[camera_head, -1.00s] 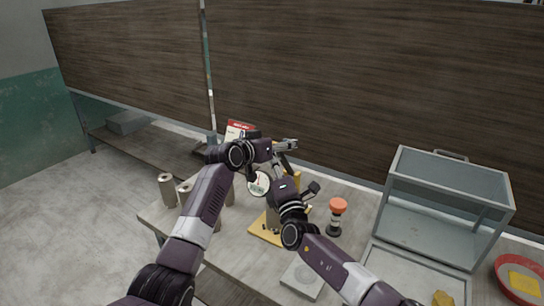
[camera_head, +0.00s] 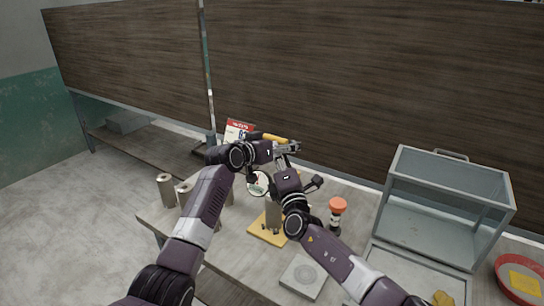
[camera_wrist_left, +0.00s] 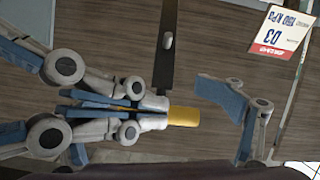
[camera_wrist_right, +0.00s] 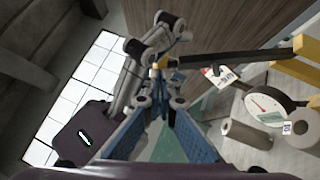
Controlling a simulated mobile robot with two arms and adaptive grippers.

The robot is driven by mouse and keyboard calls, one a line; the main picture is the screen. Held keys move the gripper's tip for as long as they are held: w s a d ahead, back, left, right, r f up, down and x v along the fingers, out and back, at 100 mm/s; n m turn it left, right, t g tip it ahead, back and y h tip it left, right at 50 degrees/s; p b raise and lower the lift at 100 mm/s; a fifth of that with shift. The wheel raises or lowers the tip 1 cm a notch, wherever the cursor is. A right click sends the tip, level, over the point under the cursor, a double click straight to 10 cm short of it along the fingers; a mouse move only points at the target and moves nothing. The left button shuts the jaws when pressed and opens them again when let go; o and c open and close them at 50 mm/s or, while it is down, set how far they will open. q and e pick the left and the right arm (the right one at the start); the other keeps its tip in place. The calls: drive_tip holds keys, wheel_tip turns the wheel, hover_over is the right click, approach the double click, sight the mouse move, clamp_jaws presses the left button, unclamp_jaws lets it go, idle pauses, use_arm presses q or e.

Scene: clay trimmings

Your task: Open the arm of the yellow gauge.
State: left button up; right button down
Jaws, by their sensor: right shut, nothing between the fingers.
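The yellow gauge stands on the table, its yellow base (camera_head: 264,229) and white dial (camera_head: 258,184) showing in the head view. The dial (camera_wrist_right: 268,106) also shows in the right wrist view. A dark bar (camera_wrist_right: 235,58) reaches from the gauge's yellow frame (camera_wrist_right: 307,48) towards the grippers. In the left wrist view a yellow end piece (camera_wrist_left: 184,116) lies at the foot of a dark bar. My right gripper (camera_wrist_left: 152,112) is shut and empty, its tips close against that piece; contact is unclear. My left gripper (camera_head: 290,147) looks open above it, and partly hides the gauge.
A glass-sided box (camera_head: 450,190) stands at the right, near a red bowl (camera_head: 520,278). An orange-topped jar (camera_head: 338,207) and a grey square plate (camera_head: 304,276) lie near my right arm. Several clay-coloured cylinders (camera_head: 166,190) stand at the left edge. A printed card (camera_head: 237,130) is behind.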

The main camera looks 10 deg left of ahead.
use_arm(q)
drive_tip(key=shift+o, duration=0.3)
drive_tip(key=shift+r, duration=0.25)
drive_tip(key=shift+s+a, duration=0.15)
drive_tip(key=shift+a, duration=0.05)
